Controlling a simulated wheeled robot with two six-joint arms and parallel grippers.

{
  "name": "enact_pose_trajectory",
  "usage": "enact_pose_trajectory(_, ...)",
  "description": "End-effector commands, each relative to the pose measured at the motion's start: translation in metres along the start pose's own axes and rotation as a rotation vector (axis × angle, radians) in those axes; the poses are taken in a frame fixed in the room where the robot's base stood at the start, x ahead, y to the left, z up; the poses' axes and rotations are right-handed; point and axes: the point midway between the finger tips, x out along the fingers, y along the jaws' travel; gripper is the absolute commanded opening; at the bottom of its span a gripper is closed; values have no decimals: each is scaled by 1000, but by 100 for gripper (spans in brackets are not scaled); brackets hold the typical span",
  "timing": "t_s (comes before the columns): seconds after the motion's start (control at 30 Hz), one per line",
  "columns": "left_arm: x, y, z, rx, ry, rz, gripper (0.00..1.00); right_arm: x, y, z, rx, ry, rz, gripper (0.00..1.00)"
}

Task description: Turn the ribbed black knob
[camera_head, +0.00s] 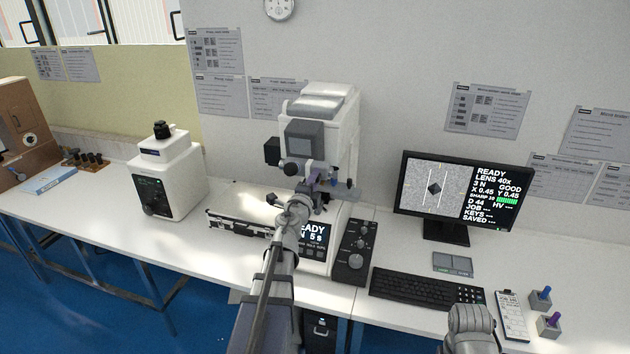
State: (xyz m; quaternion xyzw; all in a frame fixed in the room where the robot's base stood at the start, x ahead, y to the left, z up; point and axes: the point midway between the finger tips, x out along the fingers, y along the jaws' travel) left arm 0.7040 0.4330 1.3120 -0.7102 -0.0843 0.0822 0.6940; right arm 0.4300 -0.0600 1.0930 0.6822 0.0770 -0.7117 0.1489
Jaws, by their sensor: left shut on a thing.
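The white hardness tester (340,135) stands on the bench with a small grey screen on its head. A dark round knob (291,169) shows low on the left of the head, just below the screen; its ribs are too small to make out. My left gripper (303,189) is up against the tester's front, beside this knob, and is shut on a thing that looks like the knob. My own arm and gripper hide the contact and part of the tester's stage area. A grey part of my right arm shows at the bottom right; its gripper is out of view.
A control box with knobs (355,252) stands right of the tester, then a keyboard (426,291) and a monitor (462,190). An open black-edged case (240,225) lies left of my arm.

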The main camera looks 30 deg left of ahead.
Motion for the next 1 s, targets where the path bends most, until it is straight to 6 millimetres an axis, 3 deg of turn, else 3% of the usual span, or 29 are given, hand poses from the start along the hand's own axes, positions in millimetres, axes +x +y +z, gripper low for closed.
enact_pose_trajectory(0.43,-1,1,-1,282,1,0,0,1,0,0,0,0,0,50)
enact_pose_trajectory(1.0,-1,1,-1,358,2,0,0,1,0,0,0,0,0,50)
